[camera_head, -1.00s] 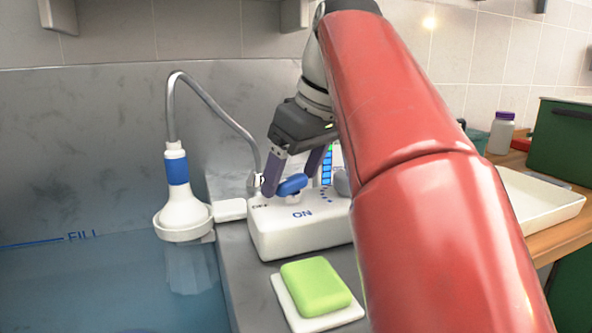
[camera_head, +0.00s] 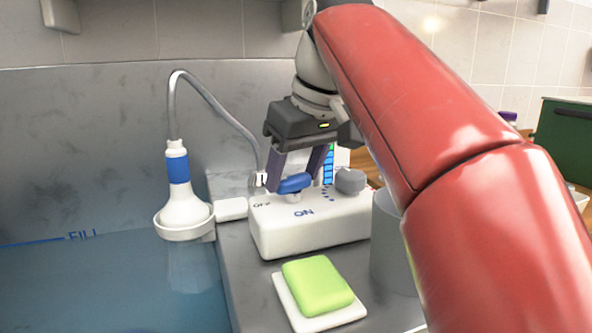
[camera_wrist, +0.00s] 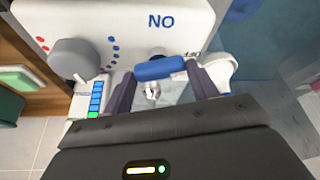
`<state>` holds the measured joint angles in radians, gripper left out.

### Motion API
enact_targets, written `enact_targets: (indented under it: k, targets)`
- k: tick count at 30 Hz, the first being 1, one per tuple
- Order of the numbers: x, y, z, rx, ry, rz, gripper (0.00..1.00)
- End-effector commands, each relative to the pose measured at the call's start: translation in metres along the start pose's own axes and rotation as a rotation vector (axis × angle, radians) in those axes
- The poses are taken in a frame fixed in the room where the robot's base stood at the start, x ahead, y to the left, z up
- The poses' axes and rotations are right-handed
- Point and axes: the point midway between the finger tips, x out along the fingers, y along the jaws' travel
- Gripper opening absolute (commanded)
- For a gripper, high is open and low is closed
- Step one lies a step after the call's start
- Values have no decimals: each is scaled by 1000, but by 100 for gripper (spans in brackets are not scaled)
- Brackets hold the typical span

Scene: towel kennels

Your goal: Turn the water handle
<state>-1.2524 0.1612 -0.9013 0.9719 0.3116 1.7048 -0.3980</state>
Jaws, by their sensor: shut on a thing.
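The blue water handle (camera_head: 296,183) sits on top of a white control box (camera_head: 312,232) marked OFF at the left and ON at the front. The handle lies crosswise over its pivot, clear of the ON mark. My gripper (camera_head: 296,175) reaches down from behind with its two dark fingers at the handle. In the wrist view the fingers of my gripper (camera_wrist: 162,78) are at the two ends of the blue handle (camera_wrist: 159,68), closed on it. The finger tips are partly hidden behind the handle in the head view.
A grey knob (camera_head: 350,180) stands right of the handle. A shower head (camera_head: 183,200) with a hose stands at the left by the water-filled tub (camera_head: 100,285). Green soap (camera_head: 317,286) on a white dish lies in front. A grey cylinder (camera_head: 390,250) stands at the right.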

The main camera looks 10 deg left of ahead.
Motion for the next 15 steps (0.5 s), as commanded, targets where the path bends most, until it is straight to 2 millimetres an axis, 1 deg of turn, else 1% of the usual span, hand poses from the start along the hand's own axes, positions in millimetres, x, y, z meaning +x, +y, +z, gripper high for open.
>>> enact_targets:
  k: [15]
  targets:
    - [0, -2, 0, 263, -1, 108, 35]
